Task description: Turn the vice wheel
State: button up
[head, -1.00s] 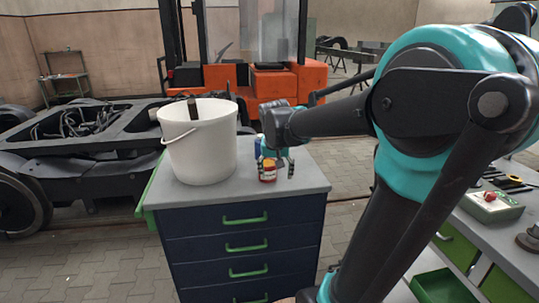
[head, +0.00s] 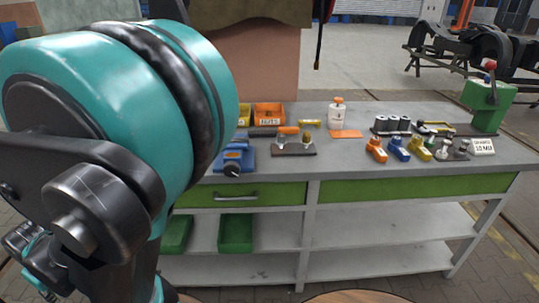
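A small blue vice (head: 236,155) sits on the grey workbench near its front edge, left of the middle in the head view. A dark round wheel (head: 232,170) is on the vice's front side, facing me. My teal and black arm fills the left of the view, close to the vice in the picture. The end of my arm, with my gripper (head: 38,272), is low at the left edge, well away from the vice. It is small and partly hidden by my arm, so its fingers cannot be made out.
The workbench (head: 350,165) holds orange bins (head: 269,115), a white bottle (head: 337,116), several coloured blocks (head: 398,149), and a green press (head: 487,103) with a red-knobbed lever at right. Green trays (head: 236,232) lie on the shelf below.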

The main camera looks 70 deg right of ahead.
aim_at(231, 170)
jog(key=z, duration=2.1)
